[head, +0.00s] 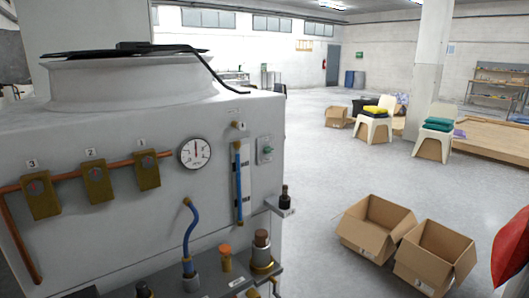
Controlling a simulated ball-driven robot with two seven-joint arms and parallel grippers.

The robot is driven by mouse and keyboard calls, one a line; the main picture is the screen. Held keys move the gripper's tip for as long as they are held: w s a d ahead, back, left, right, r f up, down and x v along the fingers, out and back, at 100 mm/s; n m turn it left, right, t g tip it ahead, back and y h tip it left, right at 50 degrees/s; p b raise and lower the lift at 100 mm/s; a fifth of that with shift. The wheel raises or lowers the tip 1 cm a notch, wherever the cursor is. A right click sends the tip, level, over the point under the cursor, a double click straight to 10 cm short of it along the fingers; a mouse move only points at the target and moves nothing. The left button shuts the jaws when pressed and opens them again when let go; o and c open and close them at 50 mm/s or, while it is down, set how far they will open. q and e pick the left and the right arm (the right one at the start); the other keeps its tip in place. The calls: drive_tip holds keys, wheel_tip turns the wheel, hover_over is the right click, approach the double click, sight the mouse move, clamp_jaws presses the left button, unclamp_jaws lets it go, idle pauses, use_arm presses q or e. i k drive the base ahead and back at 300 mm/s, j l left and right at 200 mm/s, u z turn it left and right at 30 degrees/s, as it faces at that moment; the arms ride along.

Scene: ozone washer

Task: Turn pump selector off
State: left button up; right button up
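The ozone washer (120,240), a large grey machine, fills the left of the head view. Its front has three brass valves numbered 3 (41,196), 2 (97,181) and 1 (146,170) on a copper pipe. A round pressure gauge (194,152) is to their right. A small grey-green switch plate (265,150) sits near the right edge of the front; it may be the pump selector, but its label and setting are too small to read. Neither gripper shows in this view.
A ledge at the machine's foot carries an orange-capped fitting (225,257), a brown-capped brass fitting (262,251) and a blue hose (191,235). Open cardboard boxes (375,228) stand on the floor at right. Chairs (435,133) and a pillar (429,70) are farther back. The middle floor is clear.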

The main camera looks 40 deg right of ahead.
sight(267, 150)
drive_tip(key=i+l, duration=0.1)
drive_tip(key=l, duration=0.3)
drive_tip(key=i+l, duration=0.1)
drive_tip(key=l, duration=0.25)
drive_tip(key=i+l, duration=0.15)
drive_tip(key=l, duration=0.25)
drive_tip(key=i+l, duration=0.1)
drive_tip(key=l, duration=0.25)
drive_tip(key=i+l, duration=0.1)
drive_tip(key=l, duration=0.3)
drive_tip(key=i+l, duration=0.1)
drive_tip(key=l, duration=0.25)
